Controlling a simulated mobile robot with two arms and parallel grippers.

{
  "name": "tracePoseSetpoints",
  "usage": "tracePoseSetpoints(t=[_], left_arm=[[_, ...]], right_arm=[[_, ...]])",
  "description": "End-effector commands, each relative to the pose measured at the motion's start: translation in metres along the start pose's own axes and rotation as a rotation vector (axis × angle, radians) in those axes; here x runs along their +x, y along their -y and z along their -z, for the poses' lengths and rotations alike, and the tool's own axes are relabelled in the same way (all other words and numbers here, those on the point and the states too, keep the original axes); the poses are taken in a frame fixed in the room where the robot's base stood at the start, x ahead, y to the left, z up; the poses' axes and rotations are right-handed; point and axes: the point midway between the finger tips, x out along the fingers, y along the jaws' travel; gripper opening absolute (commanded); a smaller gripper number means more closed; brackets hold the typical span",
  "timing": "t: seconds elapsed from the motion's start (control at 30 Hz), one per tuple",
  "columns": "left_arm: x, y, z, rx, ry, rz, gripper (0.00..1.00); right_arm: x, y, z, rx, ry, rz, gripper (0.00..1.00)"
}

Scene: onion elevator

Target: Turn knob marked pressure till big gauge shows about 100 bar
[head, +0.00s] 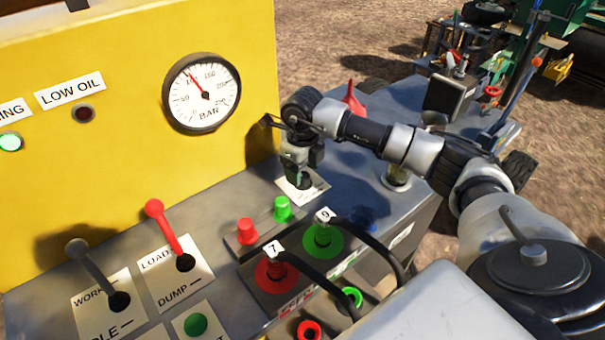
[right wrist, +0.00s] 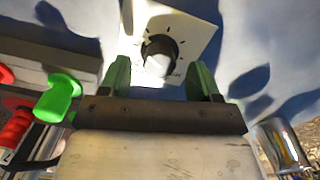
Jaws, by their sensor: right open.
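The big round gauge (head: 201,94), marked BAR, is on the yellow panel. Its red needle points up and slightly left, between the 50 and 150 marks, at about 100. The dark knob (head: 306,183) sits on a white plate on the grey console, partly hidden by my right gripper (head: 300,165). In the right wrist view the knob (right wrist: 160,50) shows on its plate with dial ticks; its lettering is unreadable. My right gripper (right wrist: 160,80) is open, its green fingers either side below the knob in the picture. I cannot tell if they touch it. My left gripper is out of view.
Red (head: 247,231) and green (head: 282,208) caps and hose couplings 7 (head: 275,270) and 9 (head: 322,236) stand in front of the knob. A red lever (head: 166,228) and a grey lever (head: 88,262) stand at left. A metal cylinder (head: 397,177) is right of the knob.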

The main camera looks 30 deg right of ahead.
Motion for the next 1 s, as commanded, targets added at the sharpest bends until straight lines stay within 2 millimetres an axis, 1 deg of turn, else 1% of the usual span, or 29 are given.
tracePoseSetpoints(t=[0.03, 0.1, 0.2, 0.5, 0.53, 0.83, 0.87, 1.0], left_arm=[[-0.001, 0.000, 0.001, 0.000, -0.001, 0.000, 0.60], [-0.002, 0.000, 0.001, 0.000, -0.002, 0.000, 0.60], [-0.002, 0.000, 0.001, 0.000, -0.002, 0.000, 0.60], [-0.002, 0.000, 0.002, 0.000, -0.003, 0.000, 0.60], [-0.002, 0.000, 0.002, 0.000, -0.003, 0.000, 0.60], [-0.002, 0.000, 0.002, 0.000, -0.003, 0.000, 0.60], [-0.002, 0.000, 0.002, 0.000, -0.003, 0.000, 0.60], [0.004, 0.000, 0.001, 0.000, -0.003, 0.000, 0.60]], right_arm=[[0.007, -0.001, 0.000, 0.000, -0.003, -0.002, 0.63], [0.014, 0.000, 0.000, 0.000, -0.001, -0.001, 0.63], [0.021, 0.000, 0.000, 0.000, -0.001, 0.000, 0.63], [0.024, 0.000, 0.000, 0.000, 0.001, 0.000, 0.63], [0.024, 0.000, 0.000, 0.000, 0.001, 0.000, 0.61], [0.024, 0.000, 0.000, 0.000, 0.001, 0.000, 0.15], [0.024, 0.000, 0.000, 0.000, 0.001, 0.000, 0.13], [0.025, 0.000, 0.000, -0.058, 0.002, 0.001, 0.13]])
